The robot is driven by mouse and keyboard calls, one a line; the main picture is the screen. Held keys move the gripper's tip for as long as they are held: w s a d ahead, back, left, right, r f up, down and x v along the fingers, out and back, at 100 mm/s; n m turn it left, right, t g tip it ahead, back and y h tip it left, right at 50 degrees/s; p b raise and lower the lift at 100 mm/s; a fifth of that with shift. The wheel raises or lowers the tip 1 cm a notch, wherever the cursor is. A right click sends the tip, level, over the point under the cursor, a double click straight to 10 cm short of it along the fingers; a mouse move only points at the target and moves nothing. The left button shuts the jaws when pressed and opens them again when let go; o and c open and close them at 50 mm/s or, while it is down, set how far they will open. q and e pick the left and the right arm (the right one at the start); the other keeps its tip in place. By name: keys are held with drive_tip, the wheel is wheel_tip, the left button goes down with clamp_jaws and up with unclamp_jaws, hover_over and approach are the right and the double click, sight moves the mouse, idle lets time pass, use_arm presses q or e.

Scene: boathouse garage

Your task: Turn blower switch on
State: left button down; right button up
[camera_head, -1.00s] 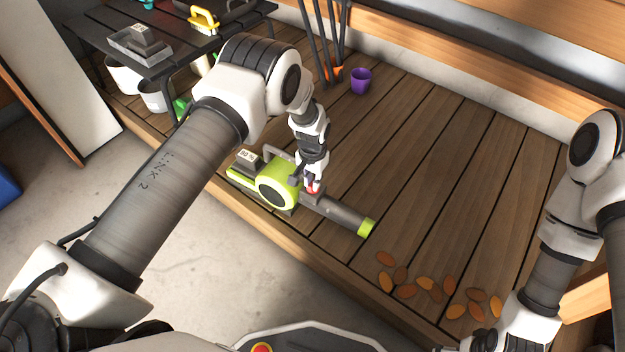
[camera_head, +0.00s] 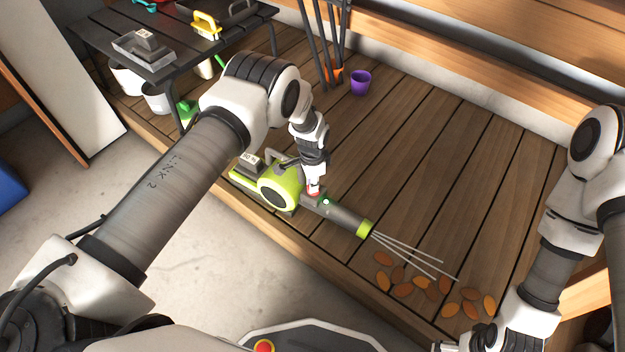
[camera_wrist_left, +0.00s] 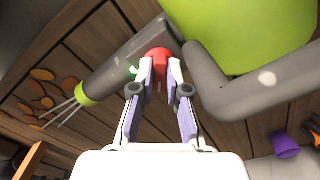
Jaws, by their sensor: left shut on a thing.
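The green and grey leaf blower (camera_head: 281,187) lies on the wooden deck, its nozzle aimed to the lower right. Pale streaks come out of the nozzle, and a small green light (camera_head: 326,202) shows on its body. My left gripper (camera_head: 314,190) is at the blower's red switch, shut on it. In the left wrist view the red switch (camera_wrist_left: 159,62) sits between the fingertips of the left gripper (camera_wrist_left: 160,70), and the green light (camera_wrist_left: 133,70) glows beside it. My right gripper (camera_head: 450,347) is at the bottom edge, mostly cut off.
Several orange and brown leaves (camera_head: 421,283) lie in front of the nozzle. A purple cup (camera_head: 360,83) stands on the deck behind. A dark table (camera_head: 180,60) with tools stands at the upper left. The deck to the right is clear.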

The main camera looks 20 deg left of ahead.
use_arm(q)
drive_tip(key=m, duration=0.4)
drive_tip(key=shift+p, duration=0.4)
drive_tip(key=shift+w, duration=0.1)
drive_tip(key=c, duration=1.4)
unclamp_jaws()
drive_tip(key=shift+c, duration=0.2)
wheel_tip(320, 180, up, 12)
